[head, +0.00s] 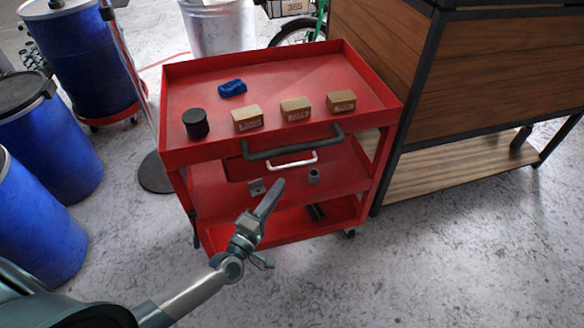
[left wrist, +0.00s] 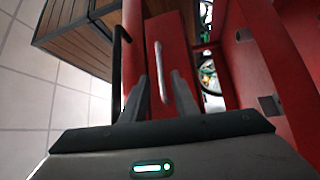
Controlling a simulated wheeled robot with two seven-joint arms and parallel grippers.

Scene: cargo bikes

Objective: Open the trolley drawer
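The red trolley (head: 355,98) stands ahead of me. Its red drawer (head: 236,168) sits under the top tray and looks closed. The drawer has a pale bar handle (head: 281,163), below the trolley's dark push handle (head: 292,146). My left gripper (head: 279,186) is in front of the drawer, below the handle and apart from it. My right gripper is not in view.
Small boxes (head: 295,109), a black cylinder (head: 195,124) and a blue item (head: 232,88) lie on the top tray. Blue barrels (head: 40,228) stand left. A wooden cargo box (head: 480,80) stands close on the right. The front floor is clear.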

